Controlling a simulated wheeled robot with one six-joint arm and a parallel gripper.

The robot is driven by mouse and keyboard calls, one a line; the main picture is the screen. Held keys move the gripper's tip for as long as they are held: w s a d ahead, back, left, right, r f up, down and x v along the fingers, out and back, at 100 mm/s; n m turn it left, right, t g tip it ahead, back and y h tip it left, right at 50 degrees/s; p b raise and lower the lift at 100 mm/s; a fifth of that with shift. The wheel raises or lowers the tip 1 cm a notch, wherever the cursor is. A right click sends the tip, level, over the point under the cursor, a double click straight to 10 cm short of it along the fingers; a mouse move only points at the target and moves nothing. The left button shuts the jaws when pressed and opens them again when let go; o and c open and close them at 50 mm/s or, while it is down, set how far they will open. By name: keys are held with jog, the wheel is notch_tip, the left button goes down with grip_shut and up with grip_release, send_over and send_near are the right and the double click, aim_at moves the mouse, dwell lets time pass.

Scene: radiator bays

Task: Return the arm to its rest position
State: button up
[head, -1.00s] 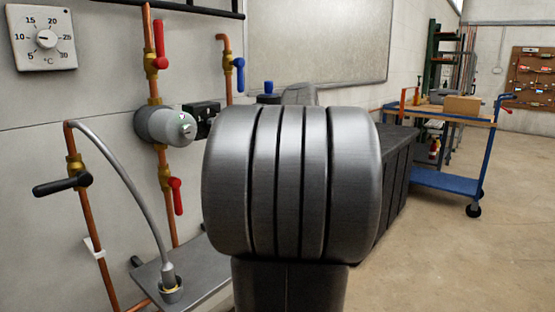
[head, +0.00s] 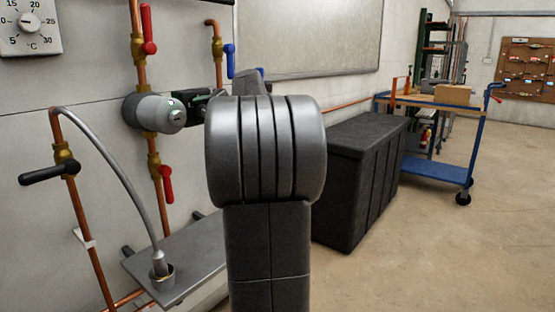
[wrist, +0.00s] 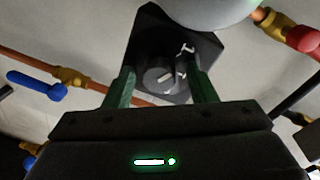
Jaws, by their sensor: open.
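My arm stands in the middle of the head view and hides my gripper there. In the wrist view my gripper (wrist: 163,92) shows two green fingers spread apart with nothing held between them. Beyond the fingertips is a dark square box with a round knob (wrist: 165,76) and white marks. The box lies in line with the gap between the fingers; whether the fingers touch it I cannot tell. In the head view a black box (head: 196,104) sits beside the grey cylindrical pump (head: 155,112), partly behind my arm.
Copper pipes carry red handles (head: 148,30), a blue handle (head: 230,62) and a black lever (head: 42,176). A grey hose (head: 128,180) runs down to a metal shelf (head: 195,262). A black chest (head: 345,190) and a blue cart (head: 437,172) stand right. Floor at right is clear.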

jog(key=p+v, duration=0.2)
jog(key=v, duration=1.1)
jog(key=w+a+f+m+g+y+p, duration=0.1)
jog(key=w+a+m+p, duration=0.7)
jog(key=m+p, duration=1)
jog(key=a+y+p, duration=0.1)
jog(key=p, duration=0.7)
jog(key=shift+w+a+m+g, duration=0.25)
jog(key=shift+w+m+g, duration=0.05)
jog(key=shift+w, duration=0.05)
dwell(0.4)
jog(key=shift+f, duration=0.2)
dwell(0.3)
